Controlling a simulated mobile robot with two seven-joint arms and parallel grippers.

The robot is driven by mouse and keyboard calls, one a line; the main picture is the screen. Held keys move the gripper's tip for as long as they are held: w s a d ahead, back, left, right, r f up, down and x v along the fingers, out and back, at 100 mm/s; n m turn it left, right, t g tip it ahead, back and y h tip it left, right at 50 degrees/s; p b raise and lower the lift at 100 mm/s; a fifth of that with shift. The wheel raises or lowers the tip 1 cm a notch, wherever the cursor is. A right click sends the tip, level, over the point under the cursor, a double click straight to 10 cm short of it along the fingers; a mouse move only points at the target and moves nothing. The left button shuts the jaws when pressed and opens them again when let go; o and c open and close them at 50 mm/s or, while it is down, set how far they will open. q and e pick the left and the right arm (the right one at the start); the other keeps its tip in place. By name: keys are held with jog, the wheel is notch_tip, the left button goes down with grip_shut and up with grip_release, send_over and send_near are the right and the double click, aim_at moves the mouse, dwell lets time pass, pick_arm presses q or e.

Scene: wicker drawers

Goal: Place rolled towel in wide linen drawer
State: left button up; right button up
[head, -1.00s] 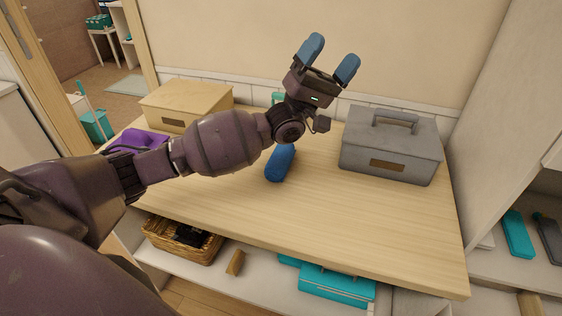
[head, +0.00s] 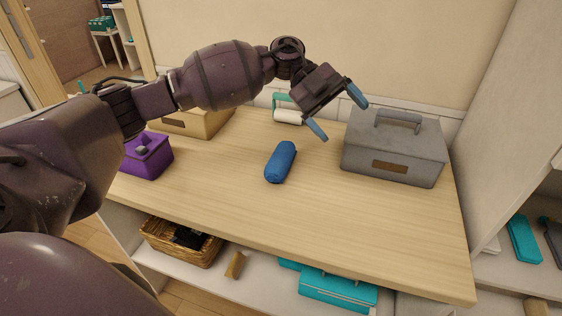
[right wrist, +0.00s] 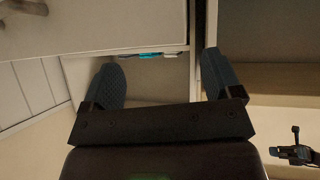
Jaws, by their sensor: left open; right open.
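A blue rolled towel (head: 281,162) lies on the wooden tabletop (head: 330,220), near its middle. My left gripper (head: 337,114) is open and empty, above the table behind and to the right of the towel, with its blue fingertips tilted down and to the right. It is apart from the towel. My right gripper (right wrist: 162,78) shows only in the right wrist view, open with nothing between its fingers. White panels or drawer fronts lie beyond it. I cannot tell whether one is the wide linen drawer.
A grey lidded box (head: 393,150) stands at the back right, close to my left gripper. A purple box (head: 147,157) and a wooden box (head: 200,124) are at left. A wicker basket (head: 180,243) and a teal case (head: 337,289) sit on the shelf below. The front tabletop is clear.

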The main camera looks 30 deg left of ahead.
pick_arm(q)
jog(key=w+a+f+m+t+y, duration=0.2)
jog(key=w+a+f+t+y, duration=0.1)
jog(key=a+f+y, duration=0.4)
jog(key=m+y, duration=0.2)
jog(key=y, duration=0.3)
send_over(281, 153)
notch_tip(281, 153, down, 3)
jog(key=shift+m+t, duration=0.3)
jog(key=shift+t, duration=0.1)
notch_tip(281, 153, down, 11)
jog(key=shift+s+r+b, duration=0.1)
jog(key=shift+b, duration=0.6)
jog(key=c, duration=1.1)
jog(key=shift+r, duration=0.15)
